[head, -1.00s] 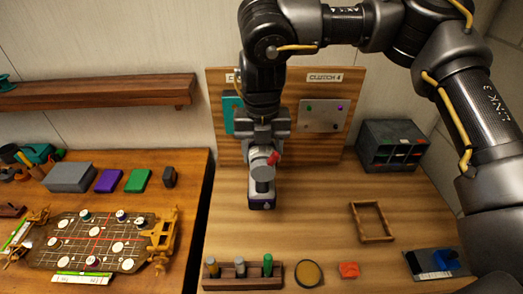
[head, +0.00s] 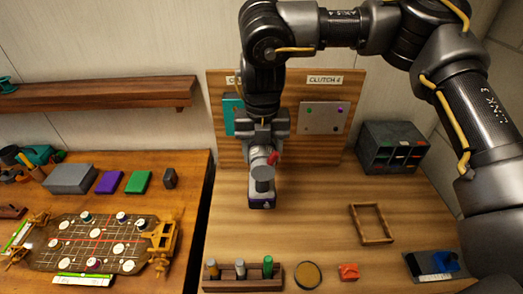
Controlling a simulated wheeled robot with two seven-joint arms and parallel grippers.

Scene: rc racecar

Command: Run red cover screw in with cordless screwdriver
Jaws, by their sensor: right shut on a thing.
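The cordless screwdriver (head: 262,182) has a grey body, a red trigger-like part and a dark base with a purple mark. My right gripper (head: 264,144) is shut on it from above and holds it roughly upright in front of the wooden back panel. I cannot tell whether its base touches the table. A small red-orange block (head: 348,272) lies at the front of the right table. The red cover screw cannot be made out. The chassis plate (head: 72,247) lies on the left table with several white discs and dark-topped posts on it. My left gripper is not in view.
A wooden rack (head: 243,282) with several upright pieces, a round disc (head: 308,275) and an empty wooden frame (head: 371,224) lie on the right table. A dark bin unit (head: 391,147) stands at the back right. The right table's middle is clear.

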